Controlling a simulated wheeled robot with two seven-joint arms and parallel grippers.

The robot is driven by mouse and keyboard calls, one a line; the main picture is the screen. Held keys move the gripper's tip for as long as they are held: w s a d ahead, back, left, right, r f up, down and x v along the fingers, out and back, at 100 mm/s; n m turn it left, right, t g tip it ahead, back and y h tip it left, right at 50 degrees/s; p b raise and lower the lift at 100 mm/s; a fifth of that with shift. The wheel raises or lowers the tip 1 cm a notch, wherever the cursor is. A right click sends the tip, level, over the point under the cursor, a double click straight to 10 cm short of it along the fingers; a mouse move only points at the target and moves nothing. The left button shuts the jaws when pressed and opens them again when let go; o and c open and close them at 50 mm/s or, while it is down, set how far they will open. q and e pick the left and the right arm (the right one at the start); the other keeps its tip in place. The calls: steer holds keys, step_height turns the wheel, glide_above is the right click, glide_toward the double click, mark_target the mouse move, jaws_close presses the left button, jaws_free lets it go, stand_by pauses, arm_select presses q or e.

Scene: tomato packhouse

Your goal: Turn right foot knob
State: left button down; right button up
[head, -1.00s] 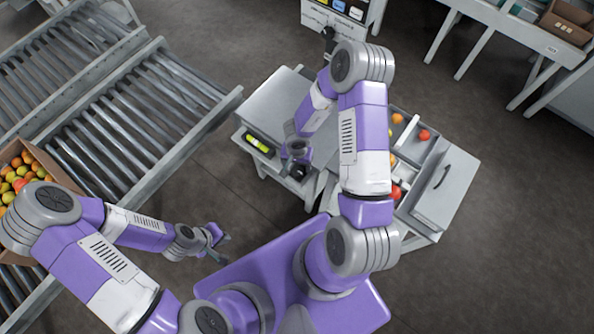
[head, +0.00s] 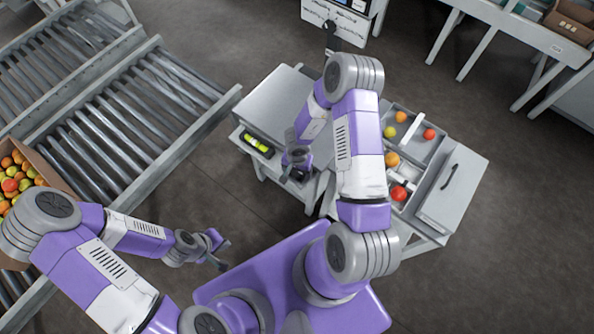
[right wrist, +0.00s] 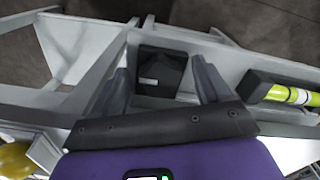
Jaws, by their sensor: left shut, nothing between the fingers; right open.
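My right gripper (right wrist: 163,82) is open, with its two dark fingers apart. Between and beyond them in the right wrist view is a dark, squarish part with a small pale label (right wrist: 150,82), set in the grey frame of the stand; I cannot tell whether it is the foot knob. No foot knob can be clearly made out. In the head view the right gripper (head: 299,170) is low at the front edge of the grey stand (head: 275,100), and my arm covers part of it. My left gripper (head: 222,255) is shut and empty, away to the left of the stand.
A yellow-green tube (head: 257,143) lies in a dark holder on the stand's left side; it also shows in the right wrist view (right wrist: 292,95). Trays with several fruits (head: 427,152) are at the right. A roller conveyor (head: 130,130) and fruit box (head: 50,166) are left.

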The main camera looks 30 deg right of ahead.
steer(key=c, duration=1)
steer(key=shift+r+m+p, duration=0.15)
steer(key=shift+m+p, duration=0.55)
steer(key=shift+p, duration=0.05)
steer(key=shift+c, duration=0.2)
steer(key=shift+m+p, duration=0.9)
steer(key=shift+m, duration=0.2)
steer(key=shift+w+m+p, duration=0.1)
steer(key=shift+m+p, duration=0.45)
steer(key=shift+m, duration=0.65)
steer(key=shift+w+m+p, duration=0.1)
steer(key=shift+m+p, duration=0.35)
steer(key=shift+m, duration=0.95)
steer(key=o, duration=1)
